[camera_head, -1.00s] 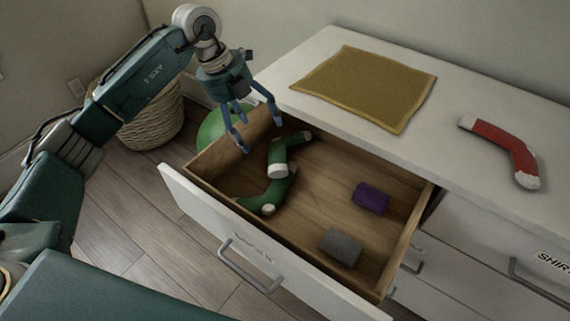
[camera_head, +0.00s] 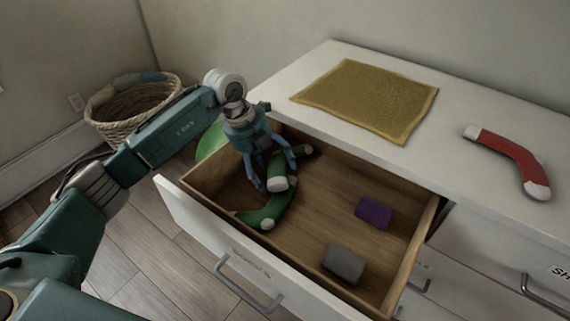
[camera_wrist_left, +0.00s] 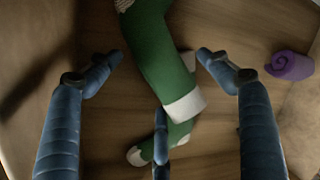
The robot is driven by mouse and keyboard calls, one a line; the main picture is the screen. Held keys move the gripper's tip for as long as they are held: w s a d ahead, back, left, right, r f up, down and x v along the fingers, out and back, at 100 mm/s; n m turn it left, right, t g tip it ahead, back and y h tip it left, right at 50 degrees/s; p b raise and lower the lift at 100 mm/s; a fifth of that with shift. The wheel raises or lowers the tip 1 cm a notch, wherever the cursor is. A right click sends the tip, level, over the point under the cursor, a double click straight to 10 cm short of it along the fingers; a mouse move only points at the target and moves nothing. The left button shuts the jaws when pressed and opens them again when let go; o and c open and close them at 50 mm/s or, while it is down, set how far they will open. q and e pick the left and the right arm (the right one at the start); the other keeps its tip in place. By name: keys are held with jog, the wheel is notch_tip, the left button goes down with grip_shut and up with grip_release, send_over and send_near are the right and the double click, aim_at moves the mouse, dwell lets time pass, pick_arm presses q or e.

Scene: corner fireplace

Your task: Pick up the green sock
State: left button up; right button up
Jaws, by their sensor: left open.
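Two green socks with white ends lie in the open drawer, one (camera_head: 278,164) partly over the other (camera_head: 270,213). My left gripper (camera_head: 277,178) is down inside the drawer, open, with its blue fingers on either side of the upper sock. In the left wrist view the upper green sock (camera_wrist_left: 158,58) runs between the spread fingers, and a third finger overlaps its white cuff from below. Part of the other sock is hidden beneath. I cannot tell whether the fingers touch the fabric. My right gripper is not in view.
The wooden drawer (camera_head: 325,210) also holds a rolled purple item (camera_head: 374,213) and a grey one (camera_head: 343,263). On the white dresser top lie a mustard cloth (camera_head: 366,98) and a red sock (camera_head: 510,157). A wicker basket (camera_head: 135,115) stands in the corner.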

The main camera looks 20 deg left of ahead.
pick_arm(q)
jog(key=shift+f, duration=0.2)
jog(key=c, duration=1.1)
jog(key=shift+r, duration=0.15)
